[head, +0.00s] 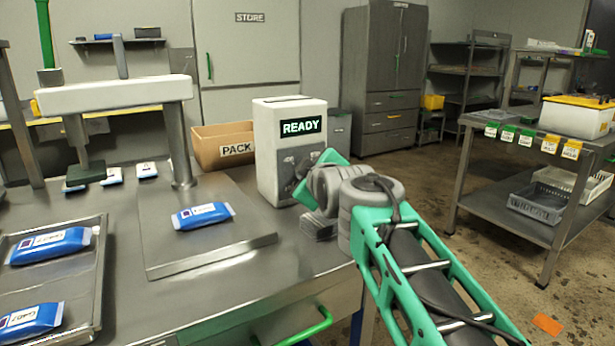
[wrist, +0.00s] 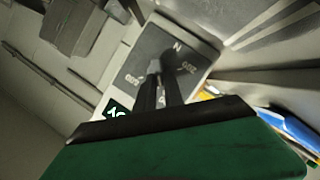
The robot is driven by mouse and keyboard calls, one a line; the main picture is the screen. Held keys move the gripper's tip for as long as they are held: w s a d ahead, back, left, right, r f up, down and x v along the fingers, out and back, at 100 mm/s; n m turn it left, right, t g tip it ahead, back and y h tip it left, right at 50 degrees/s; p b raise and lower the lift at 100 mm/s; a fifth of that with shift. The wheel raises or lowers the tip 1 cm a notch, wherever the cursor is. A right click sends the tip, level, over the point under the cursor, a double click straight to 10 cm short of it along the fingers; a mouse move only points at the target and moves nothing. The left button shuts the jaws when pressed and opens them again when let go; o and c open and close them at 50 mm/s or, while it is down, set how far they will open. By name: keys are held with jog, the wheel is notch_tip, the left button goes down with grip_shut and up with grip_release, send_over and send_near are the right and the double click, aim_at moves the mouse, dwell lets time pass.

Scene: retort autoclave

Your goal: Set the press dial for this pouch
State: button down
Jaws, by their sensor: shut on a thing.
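The white press control box (head: 265,150) stands on the bench and its display (head: 300,126) reads READY. A dark grey dial panel sits below the display. In the wrist view the panel (wrist: 150,45) carries white marks around the dark dial (wrist: 170,57); most of them are too blurred to read. My gripper (wrist: 160,78) is shut on the dial. In the head view my gripper (head: 301,188) is at the front of the box and hides most of the dial. A blue and white pouch (head: 203,215) lies flat on the metal plate (head: 215,255), left of the box.
A tray (head: 97,290) with blue pouches is at the left. The white press beam (head: 115,95) with a green lever (head: 44,35) stands behind it. A cardboard box marked PACK (head: 215,145) is behind the plate. A steel rack (head: 480,190) stands across the floor at right.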

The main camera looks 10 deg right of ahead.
jog(key=shift+f, duration=0.1)
jog(key=c, duration=1.6)
grip_release()
jog(key=shift+w+d, duration=0.1)
jog(key=shift+d, duration=0.05)
jog(key=shift+c, duration=0.2)
jog(key=shift+o, duration=1)
jog(key=shift+w+f, duration=0.1)
jog(key=shift+f, duration=0.05)
jog(key=shift+s+r, duration=0.3)
jog(key=shift+s, duration=0.1)
jog(key=p+v, duration=0.1)
jog(key=v, duration=0.6)
jog(key=shift+f, duration=0.15)
